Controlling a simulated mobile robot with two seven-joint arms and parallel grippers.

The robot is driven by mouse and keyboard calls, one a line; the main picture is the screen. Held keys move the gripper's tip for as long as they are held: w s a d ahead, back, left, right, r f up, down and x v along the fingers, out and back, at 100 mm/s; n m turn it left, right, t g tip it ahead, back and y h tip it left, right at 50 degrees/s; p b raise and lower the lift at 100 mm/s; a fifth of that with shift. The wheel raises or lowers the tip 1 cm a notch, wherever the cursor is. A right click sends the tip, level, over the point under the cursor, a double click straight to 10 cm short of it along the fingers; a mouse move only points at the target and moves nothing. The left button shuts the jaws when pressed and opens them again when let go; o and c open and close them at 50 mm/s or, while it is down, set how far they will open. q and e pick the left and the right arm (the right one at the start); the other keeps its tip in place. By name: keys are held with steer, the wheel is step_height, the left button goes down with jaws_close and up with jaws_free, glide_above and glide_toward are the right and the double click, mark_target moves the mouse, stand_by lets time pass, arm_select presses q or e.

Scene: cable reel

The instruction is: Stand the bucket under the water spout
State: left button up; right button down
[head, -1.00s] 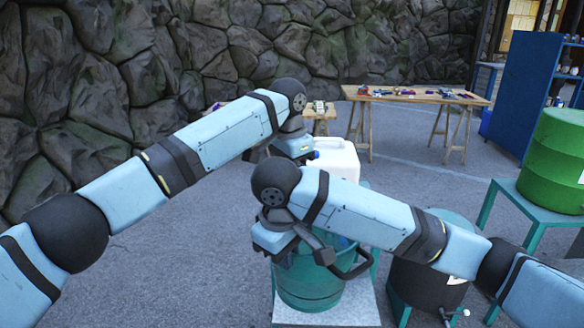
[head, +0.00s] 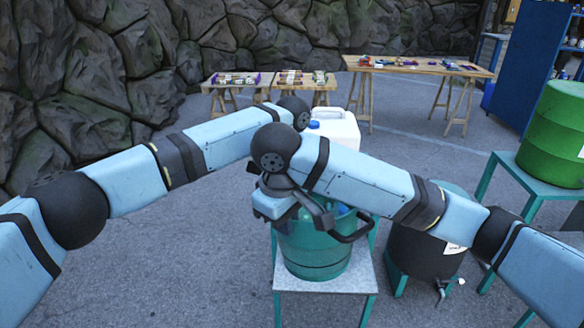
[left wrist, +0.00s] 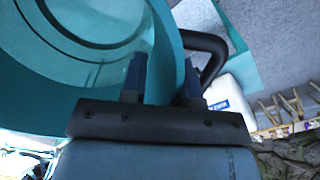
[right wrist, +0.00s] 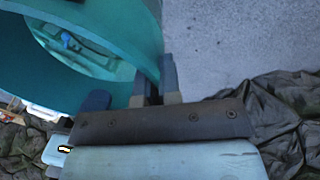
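The teal bucket (head: 318,252) stands upright on a small stool with a pale top (head: 345,279). A dark barrel (head: 425,250) to its right has a small spout (head: 443,287) low on its front; the bucket is beside it, not under it. My right gripper (head: 285,208) is at the bucket's rim; in the right wrist view its fingers (right wrist: 155,85) are close together on either side of the wall. My left gripper, hidden behind my right arm in the head view, has its fingers (left wrist: 163,80) apart, straddling the bucket's wall near the black handle (left wrist: 212,50).
A white jug (head: 335,128) with a blue cap is behind the bucket. A green drum (head: 555,130) on a teal stand is at the right. Wooden tables (head: 420,66) stand at the back before a stone wall. Grey paving is clear to the left.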

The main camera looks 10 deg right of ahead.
arm_select(q)
steer(key=shift+f, duration=0.2)
jaws_close()
steer(key=shift+r, duration=0.1)
arm_select(e)
steer(key=c, duration=1.2)
jaws_free()
steer(key=shift+c, duration=0.2)
steer(key=shift+r, duration=0.1)
